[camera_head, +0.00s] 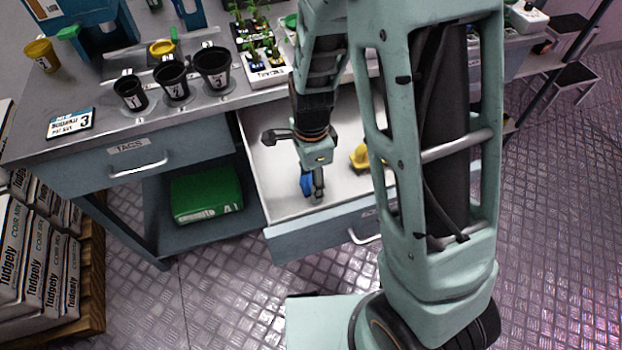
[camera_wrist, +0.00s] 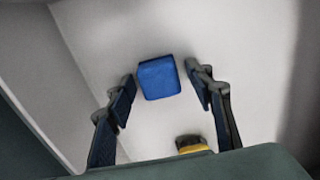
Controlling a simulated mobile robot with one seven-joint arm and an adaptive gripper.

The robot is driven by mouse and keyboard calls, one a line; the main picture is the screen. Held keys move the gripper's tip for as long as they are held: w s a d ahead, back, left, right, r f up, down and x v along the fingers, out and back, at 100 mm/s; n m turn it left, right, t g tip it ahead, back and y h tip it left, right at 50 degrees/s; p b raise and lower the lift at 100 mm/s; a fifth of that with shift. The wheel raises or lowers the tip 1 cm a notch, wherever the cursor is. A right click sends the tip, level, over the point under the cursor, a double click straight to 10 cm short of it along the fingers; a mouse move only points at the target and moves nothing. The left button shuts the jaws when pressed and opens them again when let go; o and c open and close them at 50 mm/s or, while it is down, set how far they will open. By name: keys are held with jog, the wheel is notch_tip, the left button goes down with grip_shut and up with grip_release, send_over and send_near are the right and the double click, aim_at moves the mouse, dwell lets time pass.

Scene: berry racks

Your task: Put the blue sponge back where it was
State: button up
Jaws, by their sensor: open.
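The blue sponge (camera_wrist: 159,78) lies on the white floor of an open drawer (camera_head: 268,180). In the wrist view it sits between and just beyond the two fingertips of my gripper (camera_wrist: 163,84), with a gap on each side. In the head view only part of the sponge (camera_head: 306,184) shows beside my gripper (camera_head: 312,192), which is inside the drawer and pointing down. My gripper is open and holds nothing. Whether the fingers touch the drawer floor cannot be told.
A yellow object (camera_head: 360,157) lies in the drawer to the right; part of it shows in the wrist view (camera_wrist: 192,145). Black pots (camera_head: 171,82) and seedling trays (camera_head: 265,68) stand on the counter above. A green box (camera_head: 206,193) is on the lower shelf.

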notch_tip(320, 180, up, 12)
jog(key=p, duration=0.2)
jog(key=shift+r+p, duration=0.15)
jog(key=shift+p, duration=0.25)
